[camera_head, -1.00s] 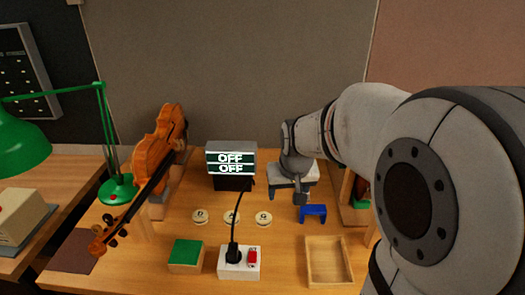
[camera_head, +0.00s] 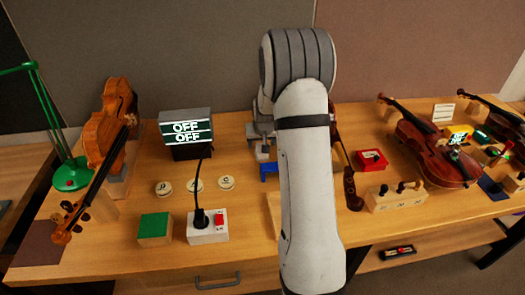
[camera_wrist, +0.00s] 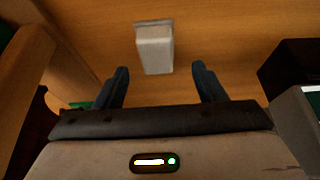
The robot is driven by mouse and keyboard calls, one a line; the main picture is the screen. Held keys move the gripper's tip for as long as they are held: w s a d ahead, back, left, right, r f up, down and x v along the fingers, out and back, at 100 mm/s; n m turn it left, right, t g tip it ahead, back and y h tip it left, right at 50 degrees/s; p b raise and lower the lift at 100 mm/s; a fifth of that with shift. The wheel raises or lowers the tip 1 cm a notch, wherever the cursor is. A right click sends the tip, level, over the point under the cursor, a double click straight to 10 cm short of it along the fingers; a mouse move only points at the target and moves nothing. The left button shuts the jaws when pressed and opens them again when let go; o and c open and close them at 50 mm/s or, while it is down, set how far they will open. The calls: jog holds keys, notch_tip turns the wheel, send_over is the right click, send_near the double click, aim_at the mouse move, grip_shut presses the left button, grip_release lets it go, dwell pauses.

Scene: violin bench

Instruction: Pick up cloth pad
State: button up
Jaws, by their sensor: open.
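In the wrist view, my gripper (camera_wrist: 161,68) is open, its two dark fingers spread apart. A pale grey block-like piece (camera_wrist: 155,52) lies on the wooden bench just beyond the fingertips, roughly centred between them and not gripped. It may be the cloth pad, but I cannot tell for certain. In the head view, my arm hides most of the gripper. A small pale grey piece (camera_head: 262,153) shows at the arm's left edge, just behind a blue bracket (camera_head: 269,171).
A violin (camera_head: 108,128) leans further left. A red tray (camera_head: 371,160) and another violin (camera_head: 430,152) are right.

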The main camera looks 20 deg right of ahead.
jog(key=shift+p+x, duration=0.6)
jog(key=shift+x, duration=1.6)
jog(key=shift+s+d, duration=0.15)
jog(key=shift+d, duration=0.05)
jog(key=shift+c, duration=0.4)
jog(key=c, duration=1.1)
jog(key=shift+o, duration=0.2)
notch_tip(320, 180, up, 10)
jog(key=b, duration=0.2)
